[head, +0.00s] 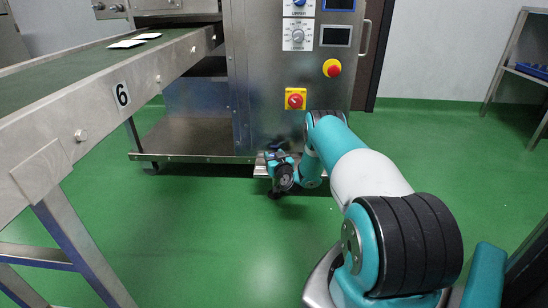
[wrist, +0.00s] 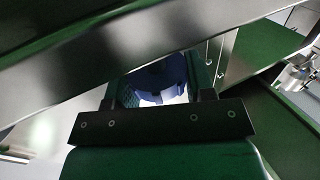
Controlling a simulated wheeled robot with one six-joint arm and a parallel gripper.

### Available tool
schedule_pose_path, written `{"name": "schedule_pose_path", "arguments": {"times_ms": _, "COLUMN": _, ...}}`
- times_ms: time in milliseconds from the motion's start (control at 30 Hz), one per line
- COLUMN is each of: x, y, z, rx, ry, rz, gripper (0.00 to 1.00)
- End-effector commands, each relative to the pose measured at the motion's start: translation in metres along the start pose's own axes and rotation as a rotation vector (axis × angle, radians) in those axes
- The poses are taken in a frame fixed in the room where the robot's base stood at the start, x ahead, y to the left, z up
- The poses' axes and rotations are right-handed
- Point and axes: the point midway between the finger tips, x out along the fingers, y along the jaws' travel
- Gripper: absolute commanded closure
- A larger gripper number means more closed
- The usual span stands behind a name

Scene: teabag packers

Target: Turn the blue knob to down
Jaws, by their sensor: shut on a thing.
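The blue knob (head: 298,3) is on a white dial at the top edge of the head view, on the steel machine's front panel. It is cut by the frame edge, so its pointing direction is unclear. My gripper (head: 276,172) is far below it, low by the machine's base and close to the floor. In the wrist view my gripper (wrist: 159,92) has its fingers around a dark blue thing (wrist: 160,76). I cannot tell what that thing is; the blue knob on the panel is well away from the gripper.
A grey knob (head: 298,36) sits below the blue one. A red emergency button (head: 332,68) and a red switch on a yellow plate (head: 296,98) are lower. A green conveyor (head: 75,68) runs along the left. Green floor (head: 210,215) is clear in front.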

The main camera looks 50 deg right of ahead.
Motion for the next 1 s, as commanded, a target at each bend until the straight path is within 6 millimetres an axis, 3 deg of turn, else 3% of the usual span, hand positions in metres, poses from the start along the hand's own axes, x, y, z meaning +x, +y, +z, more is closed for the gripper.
{"name": "schedule_pose_path", "arguments": {"times_ms": 167, "x": 0.0006, "y": 0.0027, "z": 0.0027, "rx": 0.005, "ry": -0.009, "rz": -0.058, "gripper": 0.75}}
{"name": "schedule_pose_path", "arguments": {"times_ms": 533, "x": 0.0004, "y": 0.0014, "z": 0.0039, "rx": 0.000, "ry": 0.002, "rz": -0.370, "gripper": 0.74}}
{"name": "schedule_pose_path", "arguments": {"times_ms": 933, "x": -0.0008, "y": 0.0005, "z": 0.0007, "rx": 0.000, "ry": -0.002, "rz": -0.411, "gripper": 0.74}}
{"name": "schedule_pose_path", "arguments": {"times_ms": 967, "x": -0.0009, "y": 0.0005, "z": 0.0007, "rx": 0.001, "ry": -0.002, "rz": -0.411, "gripper": 0.48}}
{"name": "schedule_pose_path", "arguments": {"times_ms": 1000, "x": -0.0009, "y": 0.0005, "z": 0.0007, "rx": 0.001, "ry": -0.001, "rz": -0.411, "gripper": 0.39}}
